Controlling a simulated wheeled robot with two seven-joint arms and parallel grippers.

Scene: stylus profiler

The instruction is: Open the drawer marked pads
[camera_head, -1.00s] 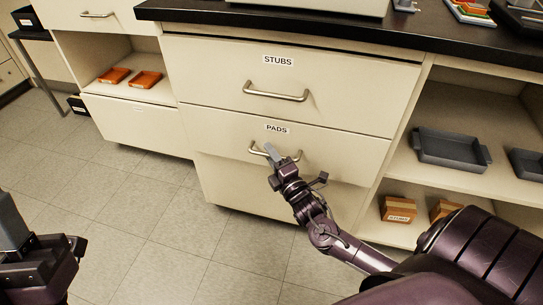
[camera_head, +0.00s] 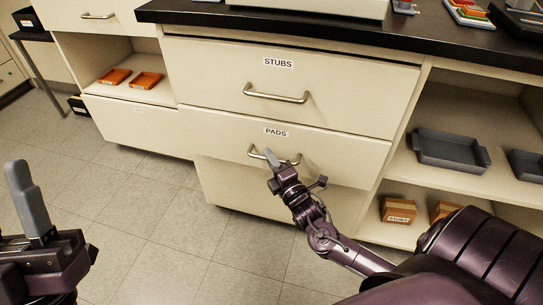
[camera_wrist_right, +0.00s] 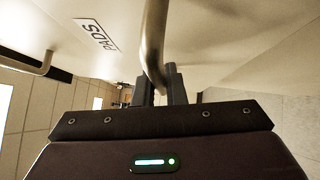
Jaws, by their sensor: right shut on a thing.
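The drawer marked PADS (camera_head: 225,138) is a cream front below the STUBS drawer. Its label (camera_head: 275,132) shows above a curved metal bar handle (camera_head: 254,154). I cannot tell whether its front stands slightly out. My right gripper (camera_head: 284,162) is shut on this handle, near its right part. In the right wrist view, the right gripper's dark fingers (camera_wrist_right: 162,85) close around the metal handle (camera_wrist_right: 153,45), and the PADS label (camera_wrist_right: 96,35) is at upper left. My left gripper (camera_head: 30,195) is at the lower left, over the floor, away from the drawers; its finger opening is unclear.
The STUBS drawer (camera_head: 215,70) looks closed beneath a black counter edge (camera_head: 330,28). Open shelves at right hold a grey tray (camera_head: 450,152) and cardboard boxes (camera_head: 398,210). Orange trays (camera_head: 146,80) sit in a left shelf. The tiled floor (camera_head: 160,230) before the drawers is clear.

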